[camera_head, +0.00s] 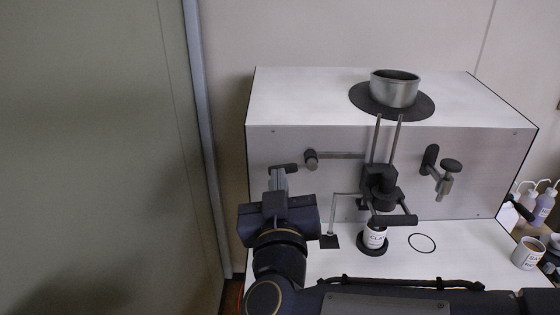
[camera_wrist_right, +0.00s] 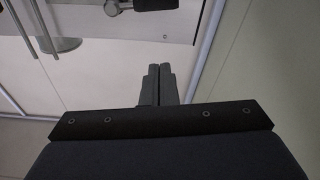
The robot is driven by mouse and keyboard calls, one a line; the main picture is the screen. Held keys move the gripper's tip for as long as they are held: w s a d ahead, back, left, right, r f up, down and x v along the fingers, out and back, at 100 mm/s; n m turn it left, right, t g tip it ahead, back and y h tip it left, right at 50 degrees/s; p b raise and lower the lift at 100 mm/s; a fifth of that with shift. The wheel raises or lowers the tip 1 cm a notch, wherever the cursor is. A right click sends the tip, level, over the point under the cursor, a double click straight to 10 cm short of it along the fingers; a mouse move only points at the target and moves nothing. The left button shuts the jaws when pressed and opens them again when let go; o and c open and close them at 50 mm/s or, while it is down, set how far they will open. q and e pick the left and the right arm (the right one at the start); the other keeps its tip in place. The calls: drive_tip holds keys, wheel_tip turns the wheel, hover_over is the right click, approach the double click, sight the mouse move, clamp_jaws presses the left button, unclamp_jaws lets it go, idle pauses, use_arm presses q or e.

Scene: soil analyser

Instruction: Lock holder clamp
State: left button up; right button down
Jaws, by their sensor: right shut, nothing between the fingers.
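The analyser (camera_head: 335,140) is a white box with a grey front. Its holder clamp (camera_head: 380,185) is a dark block on two upright rods (camera_head: 394,138) at the front. A side lever with a dark handle (camera_head: 285,168) and a round pivot knob (camera_head: 310,158) sits left of the clamp; the handle also shows at the top of the right wrist view (camera_wrist_right: 155,4). My right gripper (camera_head: 278,174) is shut and empty, close to this handle. In the right wrist view its fingertips (camera_wrist_right: 159,70) lie together, with a gap to the handle. My left gripper is out of view.
A can labelled CLAY (camera_head: 376,238) stands on a dark round base (camera_head: 373,250) below the clamp. A metal cup (camera_head: 394,90) sits on top. A second lever (camera_head: 445,175) is at right. Another can (camera_head: 528,253) and bottles (camera_head: 543,203) stand at far right. A wall is at left.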

drive_tip(key=r+p, duration=0.2)
hover_over(291, 168)
drive_tip(key=s+a, duration=0.1)
drive_tip(key=a, duration=0.2)
drive_tip(key=shift+s+d+f, duration=0.1)
drive_tip(key=shift+d+f, duration=0.1)
drive_tip(key=shift+f, duration=0.55)
drive_tip(key=shift+s+d+f, duration=0.1)
drive_tip(key=shift+d+f, duration=0.05)
drive_tip(key=shift+f, duration=0.6)
drive_tip(key=shift+d+f, duration=0.2)
drive_tip(key=shift+f, duration=0.55)
